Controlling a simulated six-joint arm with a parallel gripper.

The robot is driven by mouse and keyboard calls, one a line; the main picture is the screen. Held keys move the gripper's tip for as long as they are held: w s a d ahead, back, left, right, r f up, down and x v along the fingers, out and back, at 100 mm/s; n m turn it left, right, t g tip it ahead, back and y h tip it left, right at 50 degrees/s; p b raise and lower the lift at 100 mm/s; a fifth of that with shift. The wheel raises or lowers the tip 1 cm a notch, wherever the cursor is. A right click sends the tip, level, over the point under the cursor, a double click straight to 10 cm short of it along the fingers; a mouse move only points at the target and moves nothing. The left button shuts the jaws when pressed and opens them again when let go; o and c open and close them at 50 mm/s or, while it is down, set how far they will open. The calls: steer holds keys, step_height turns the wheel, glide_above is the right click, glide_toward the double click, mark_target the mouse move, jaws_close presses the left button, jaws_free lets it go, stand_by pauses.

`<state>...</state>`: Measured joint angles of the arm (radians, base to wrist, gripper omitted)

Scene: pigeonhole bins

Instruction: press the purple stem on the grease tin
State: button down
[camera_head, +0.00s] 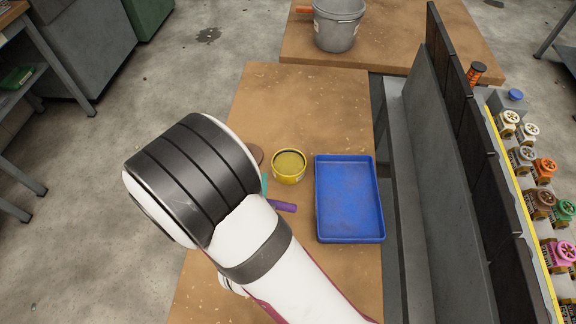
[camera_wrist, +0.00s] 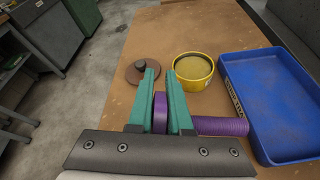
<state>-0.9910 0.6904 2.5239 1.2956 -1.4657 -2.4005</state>
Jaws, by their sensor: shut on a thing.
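The grease tin is a round yellow tin (camera_head: 289,165), open at the top with dull yellow-brown contents. It also shows ahead of my fingers, slightly right, in the wrist view (camera_wrist: 194,68). My gripper (camera_wrist: 161,76) has teal fingers shut on the purple stem (camera_wrist: 220,126). Part of the stem is between the fingers and a ribbed cylinder sticks out to the right. In the head view the purple stem (camera_head: 284,206) shows just below the tin, apart from it; my arm hides most of my gripper there. The stem is not on the tin.
A brown round lid with a dark knob (camera_wrist: 133,73) lies left of the tin. A blue tray (camera_head: 349,240) lies to the right. A grey upright panel stands beyond it, with colored valve-like parts behind. A grey bucket (camera_head: 336,30) stands at the back.

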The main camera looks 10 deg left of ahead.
stand_by(0.4)
steer(key=w+d+r+m+t+y, duration=0.1)
steer(key=w+d+r+m, duration=0.15)
steer(key=w+m, duration=0.45)
steer(key=w+d+r+m+y, duration=0.1)
steer(key=w+d+r+m, duration=0.2)
steer(key=w, duration=0.7)
step_height(320, 180, down, 6)
steer(key=shift+w+a+m, duration=0.2)
steer(key=shift+a+m, duration=0.1)
steer(key=shift+a, duration=0.15)
steer(key=shift+f, duration=0.7)
stand_by(0.7)
step_height(320, 180, up, 7)
stand_by(0.6)
steer(key=shift+r, duration=0.1)
stand_by(0.4)
